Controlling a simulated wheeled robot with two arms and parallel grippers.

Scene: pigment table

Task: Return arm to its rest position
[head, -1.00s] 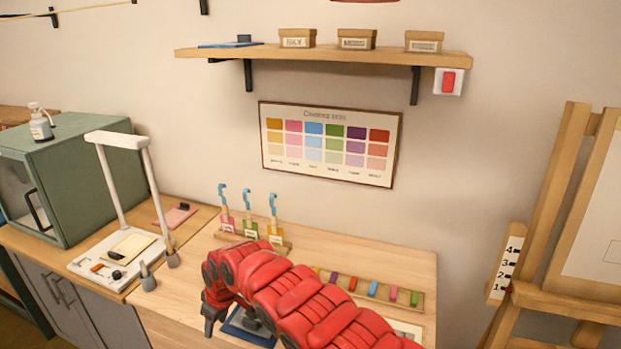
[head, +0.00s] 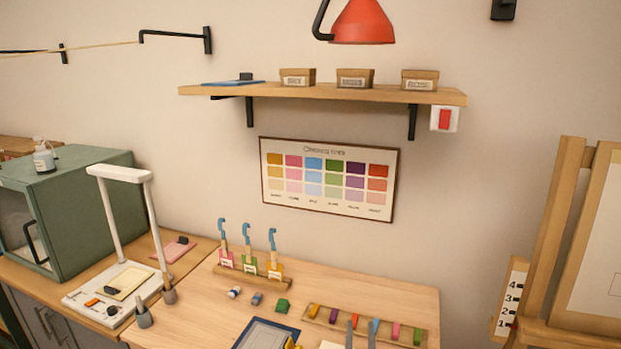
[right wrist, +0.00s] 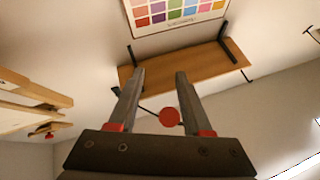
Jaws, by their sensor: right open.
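The two grey fingers of my right gripper (head: 360,334) just show at the bottom edge of the head view, in front of the pigment table (head: 200,322). The fingers stand apart with nothing between them. In the right wrist view my right gripper (right wrist: 158,78) is also open and empty. Behind its fingers are the underside of the shelf (right wrist: 190,64), the colour chart (right wrist: 170,10) and a round red lamp (right wrist: 169,117). My left gripper is in neither view now.
A wooden easel (head: 545,245) is at right, a green cabinet (head: 90,205) at left. A red lamp (head: 362,22) hangs above.

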